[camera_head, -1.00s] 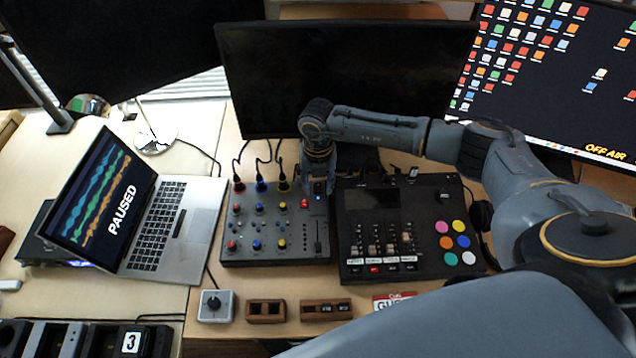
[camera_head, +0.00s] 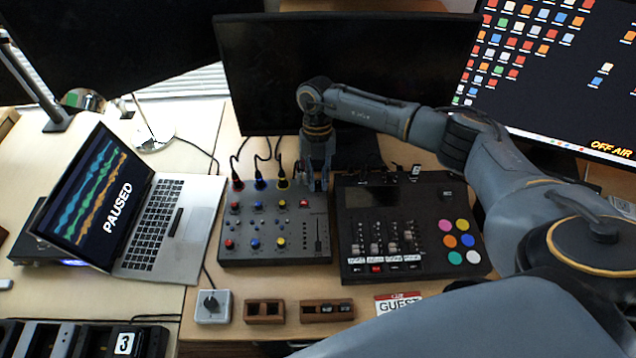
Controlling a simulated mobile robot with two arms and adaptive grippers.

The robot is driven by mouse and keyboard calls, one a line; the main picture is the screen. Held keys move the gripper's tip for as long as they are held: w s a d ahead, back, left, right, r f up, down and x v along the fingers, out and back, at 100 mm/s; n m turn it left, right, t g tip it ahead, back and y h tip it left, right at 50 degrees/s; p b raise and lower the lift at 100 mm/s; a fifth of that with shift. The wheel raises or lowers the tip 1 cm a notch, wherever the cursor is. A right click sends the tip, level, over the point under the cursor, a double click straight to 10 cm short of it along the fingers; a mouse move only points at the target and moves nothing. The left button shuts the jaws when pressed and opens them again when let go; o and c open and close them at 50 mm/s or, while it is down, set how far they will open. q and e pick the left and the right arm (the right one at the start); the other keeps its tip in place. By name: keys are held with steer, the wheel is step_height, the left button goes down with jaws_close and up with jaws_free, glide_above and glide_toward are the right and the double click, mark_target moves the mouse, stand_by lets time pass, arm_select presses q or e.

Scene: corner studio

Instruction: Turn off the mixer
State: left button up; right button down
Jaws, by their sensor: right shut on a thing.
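The mixer (camera_head: 275,228) is the dark grey console with red, yellow and blue knobs, on the desk in front of the middle monitor. Three cables plug into its back left. A red button (camera_head: 304,203) shows on its right side, above a slider. My right gripper (camera_head: 317,186) points down at the mixer's back right corner. It is shut on a small part there, which the fingers hide. No blue light shows at that corner; I cannot tell whether it is off or covered. My left gripper is out of view.
A black control deck (camera_head: 465,200) with faders and coloured pads stands close on the mixer's right. A laptop (camera_head: 190,245) reading PAUSED is on the left. A grey knob box (camera_head: 213,307), two brown blocks and a GUEST card (camera_head: 398,303) lie in front. The right monitor reads OFF AIR.

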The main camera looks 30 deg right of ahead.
steer(key=c, duration=1.3)
jaws_free()
steer(key=shift+r, duration=0.1)
